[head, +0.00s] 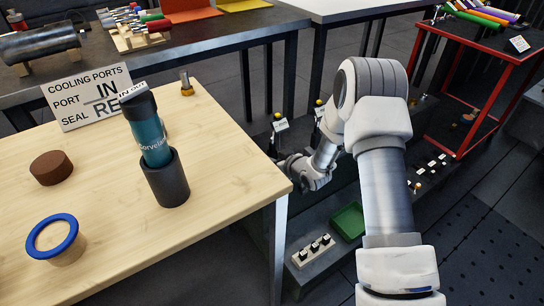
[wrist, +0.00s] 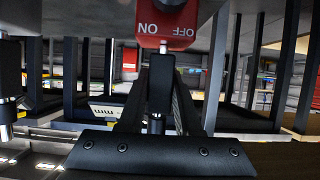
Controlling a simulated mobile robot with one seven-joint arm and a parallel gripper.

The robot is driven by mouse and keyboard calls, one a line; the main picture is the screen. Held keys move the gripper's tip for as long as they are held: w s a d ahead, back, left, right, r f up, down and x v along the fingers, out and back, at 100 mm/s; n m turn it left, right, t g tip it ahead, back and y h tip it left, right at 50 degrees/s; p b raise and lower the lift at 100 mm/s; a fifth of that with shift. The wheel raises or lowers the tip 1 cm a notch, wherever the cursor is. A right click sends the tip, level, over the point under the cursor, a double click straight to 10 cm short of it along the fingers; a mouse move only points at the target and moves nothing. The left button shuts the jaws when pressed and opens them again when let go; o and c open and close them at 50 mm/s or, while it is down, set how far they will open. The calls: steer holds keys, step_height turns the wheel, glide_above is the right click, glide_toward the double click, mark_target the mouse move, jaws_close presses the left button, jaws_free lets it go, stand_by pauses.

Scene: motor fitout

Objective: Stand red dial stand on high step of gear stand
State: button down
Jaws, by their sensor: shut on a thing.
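My gripper (wrist: 160,100) is shut on the black upright post of the red dial stand. Its red block (wrist: 166,22), marked ON and OFF, lies just beyond the fingers and is cut off by the top edge of the wrist view. In the head view my gripper (head: 284,162) is small and dark, beside the right edge of the wooden table and above the dark stepped gear stand (head: 308,275). The held red dial stand cannot be made out there. Whether it touches a step cannot be told.
A green tray (head: 347,222) and a white block with black knobs (head: 313,252) are on the low dark surface. Small yellow-topped stands (head: 280,126) rise behind my gripper. The wooden table (head: 225,215) holds a teal bottle (head: 152,138). A red-framed rack (head: 462,100) stands at right.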

steer(key=c, duration=0.5)
jaws_free()
steer(key=shift+s+f, duration=0.1)
steer(key=shift+f, duration=0.15)
steer(key=shift+p+v, duration=2.6)
steer(key=shift+v, duration=6.15)
